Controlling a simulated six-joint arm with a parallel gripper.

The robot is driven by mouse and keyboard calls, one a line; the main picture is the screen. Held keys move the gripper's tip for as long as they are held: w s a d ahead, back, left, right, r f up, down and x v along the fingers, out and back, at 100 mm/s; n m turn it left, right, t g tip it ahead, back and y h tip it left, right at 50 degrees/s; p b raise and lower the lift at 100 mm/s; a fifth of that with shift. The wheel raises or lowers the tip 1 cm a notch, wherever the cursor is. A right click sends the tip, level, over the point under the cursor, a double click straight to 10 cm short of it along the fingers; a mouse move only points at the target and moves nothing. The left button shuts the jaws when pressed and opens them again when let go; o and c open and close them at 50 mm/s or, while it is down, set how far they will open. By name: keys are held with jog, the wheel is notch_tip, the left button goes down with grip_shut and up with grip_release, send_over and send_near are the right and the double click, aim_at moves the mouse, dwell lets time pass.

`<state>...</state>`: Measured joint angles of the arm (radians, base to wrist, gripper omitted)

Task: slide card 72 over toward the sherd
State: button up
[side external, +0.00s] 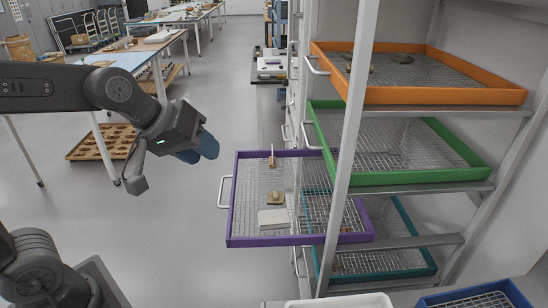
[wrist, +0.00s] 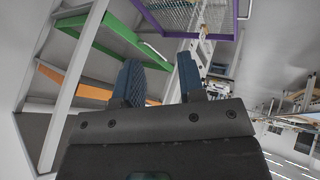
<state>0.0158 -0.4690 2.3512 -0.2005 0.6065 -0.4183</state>
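A purple-rimmed mesh tray (side external: 232,205) is pulled out of the rack. On it lies a flat whitish card (side external: 272,219); no number is readable. Just behind the card, a small tan sherd-like piece (side external: 275,198) sits apart from or close against its far edge; I cannot tell which. Farther back stands a thin upright pale piece on a brown base (side external: 272,160). My gripper (side external: 199,150) hangs in the air left of and above the tray, its blue fingers apart and nothing between them. The wrist view shows the open fingers (wrist: 160,78) and the tray's purple rim (wrist: 165,28).
An orange tray (side external: 430,96) and a green tray (side external: 400,184) sit above in the rack, with a teal tray (side external: 405,274) below. A rack post (side external: 347,130) crosses in front of the purple tray. A white bin (side external: 340,302) and a blue crate (side external: 480,298) stand in front.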

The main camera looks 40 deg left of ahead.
jog(key=w+n, duration=0.3)
jog(key=w, duration=0.1)
jog(key=w+n+t, duration=0.1)
jog(key=w+n, duration=0.2)
jog(key=w, duration=0.2)
jog(key=w+n+t, duration=0.1)
jog(key=w+n, duration=0.3)
jog(key=w, duration=0.1)
jog(key=shift+w+d+r, duration=0.1)
jog(key=shift+d, duration=0.1)
jog(key=w+a+f+n+t+y, duration=0.25)
jog(key=w+f+n, duration=0.25)
jog(key=w+n, duration=0.6)
jog(key=w+a+f+n+y, duration=0.2)
jog(key=a+f+n, duration=0.1)
jog(key=f+n, duration=0.3)
jog(key=w+a+f+n+g+y, duration=0.1)
jog(key=w+a+f+n+y, duration=0.1)
jog(key=f+n, duration=0.3)
jog(key=w+a+f+n+g+y, duration=0.1)
jog(key=w+a+f+n+y, duration=0.2)
jog(key=f+n, duration=0.3)
jog(key=shift+a+f+n+g+y, duration=0.3)
jog(key=shift+a+n+y, duration=0.2)
jog(key=shift+a+y, duration=0.3)
jog(key=x, duration=1.3)
jog(key=shift+w+a+f, duration=0.2)
jog(key=shift+w+f, duration=0.05)
jog(key=shift+w, duration=0.05)
jog(key=shift+c, duration=0.5)
